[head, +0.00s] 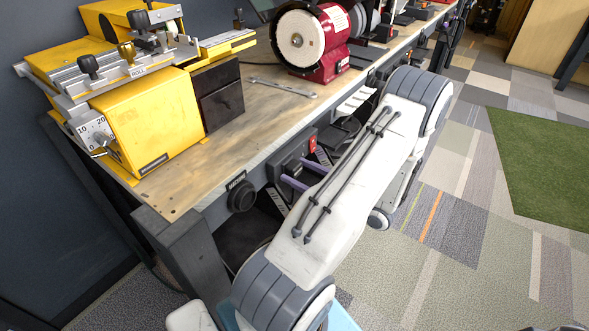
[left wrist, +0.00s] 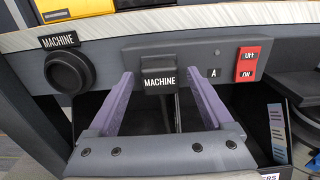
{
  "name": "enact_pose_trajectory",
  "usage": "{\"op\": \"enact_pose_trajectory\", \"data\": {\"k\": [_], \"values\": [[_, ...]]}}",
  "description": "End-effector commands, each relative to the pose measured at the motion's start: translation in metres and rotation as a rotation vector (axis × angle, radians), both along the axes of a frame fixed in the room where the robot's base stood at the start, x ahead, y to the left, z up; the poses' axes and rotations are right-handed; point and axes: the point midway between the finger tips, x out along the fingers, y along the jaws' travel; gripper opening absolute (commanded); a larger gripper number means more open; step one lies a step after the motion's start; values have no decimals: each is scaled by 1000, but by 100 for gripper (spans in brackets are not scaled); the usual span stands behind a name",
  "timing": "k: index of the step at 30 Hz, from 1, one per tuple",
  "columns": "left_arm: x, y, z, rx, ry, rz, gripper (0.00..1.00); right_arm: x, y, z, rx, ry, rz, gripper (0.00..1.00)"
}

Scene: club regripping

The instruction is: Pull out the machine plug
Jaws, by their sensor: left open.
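The black plug labelled MACHINE (left wrist: 159,82) sits in a dark power strip (left wrist: 208,56) on the bench's front edge. A dark cord hangs below it. My left gripper (head: 293,170) is open at the strip, its purple fingers on either side of the plug. The left wrist view shows a small gap between each finger and the plug. In the head view the plug is hard to make out between the fingers. A red switch (left wrist: 248,64) is on the strip to the right of the plug. My right gripper is not in view.
A round black holder labelled MACHINE (left wrist: 68,72) is on the bench edge left of the strip. A yellow machine (head: 155,115), a wrench (head: 283,88) and a red grinder (head: 312,40) are on the bench (head: 225,140). Carpeted floor (head: 450,250) is open at right.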

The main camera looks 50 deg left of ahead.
Motion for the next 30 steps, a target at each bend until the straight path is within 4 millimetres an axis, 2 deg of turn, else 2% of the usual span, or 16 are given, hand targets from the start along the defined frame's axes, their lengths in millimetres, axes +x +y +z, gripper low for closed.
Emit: {"op": "enact_pose_trajectory", "data": {"k": [23,26,27,30], "values": [[0,0,0,0,0,0,85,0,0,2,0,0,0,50],[0,0,0,0,0,0,51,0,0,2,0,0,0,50],[0,0,0,0,0,0,35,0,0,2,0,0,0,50],[0,0,0,0,0,0,0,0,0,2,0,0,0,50]]}}
